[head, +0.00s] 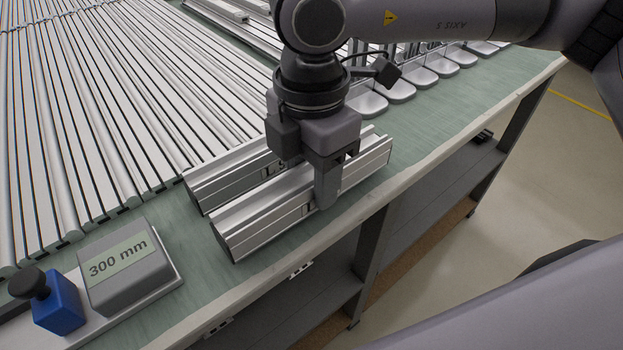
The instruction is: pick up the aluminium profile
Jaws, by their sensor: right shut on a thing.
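Two silvery grooved aluminium profiles lie side by side on the green bench top. The nearer aluminium profile (262,222) lies close to the bench's front edge, and the farther profile (225,180) lies just behind it. My right gripper (328,200) points down over the nearer profile and is shut on it, toward its right half. The gripper hides part of both profiles. I cannot tell whether the held profile is lifted off the bench. My left gripper is not in view.
A grey block labelled "300 mm" (118,265) and a blue block with a black knob (58,303) stand at the front left. Long metal rails (100,110) fill the back left. Several light-grey rounded feet (400,90) line the back right. The bench edge (420,178) runs diagonally.

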